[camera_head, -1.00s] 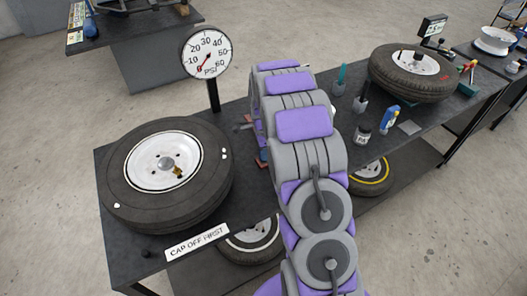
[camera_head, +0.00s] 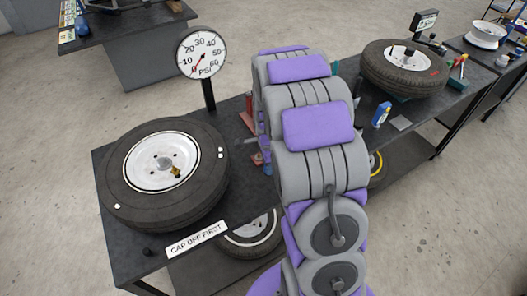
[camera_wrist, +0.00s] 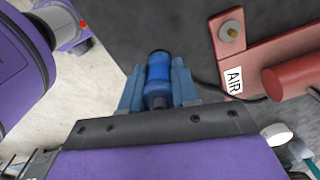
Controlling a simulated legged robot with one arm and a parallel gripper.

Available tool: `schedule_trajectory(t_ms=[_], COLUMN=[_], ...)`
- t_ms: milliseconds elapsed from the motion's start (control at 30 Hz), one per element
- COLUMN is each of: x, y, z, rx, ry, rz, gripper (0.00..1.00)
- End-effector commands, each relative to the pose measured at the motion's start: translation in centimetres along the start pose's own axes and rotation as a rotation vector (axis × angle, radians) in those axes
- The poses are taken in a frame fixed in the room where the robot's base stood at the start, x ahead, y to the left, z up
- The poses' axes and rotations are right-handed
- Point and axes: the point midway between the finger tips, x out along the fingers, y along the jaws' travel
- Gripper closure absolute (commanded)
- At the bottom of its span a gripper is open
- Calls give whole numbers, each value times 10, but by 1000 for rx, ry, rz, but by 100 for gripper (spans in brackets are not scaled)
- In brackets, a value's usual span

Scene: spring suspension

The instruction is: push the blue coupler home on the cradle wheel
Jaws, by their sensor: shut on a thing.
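In the wrist view my gripper (camera_wrist: 158,88) is shut on the blue coupler (camera_wrist: 158,72), a blue cylinder with a dark end held between the two blue-grey fingers. In the head view my arm hides the gripper and coupler. A tyre with a white wheel (camera_head: 162,162) lies flat at the left end of the bench, with a small brass fitting (camera_head: 176,171) on its rim. Another tyred wheel (camera_head: 404,68) rests at the far right on a teal support, which may be the cradle. The coupler touches neither wheel in the wrist view.
A round pressure gauge (camera_head: 202,54) stands on a post behind the left wheel, its needle near zero. A red AIR stand (camera_wrist: 258,65) is close to the right of the gripper. A blue bottle (camera_head: 381,114) stands on the bench (camera_head: 425,118). A CAP OFF FIRST sign (camera_head: 198,239) is at the front.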

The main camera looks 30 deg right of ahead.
Motion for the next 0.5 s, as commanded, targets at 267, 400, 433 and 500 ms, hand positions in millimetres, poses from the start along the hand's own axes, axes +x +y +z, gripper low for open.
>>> schedule_trajectory(t_ms=[267,400,433,500], x=[-4,-6,-6,-9], y=[40,49,50,52], z=[-2,-3,-3,-3], rx=[0,0,0,0], ry=[0,0,0,0], rz=[2,-1,-1,-1], gripper=[100,100,100,100])
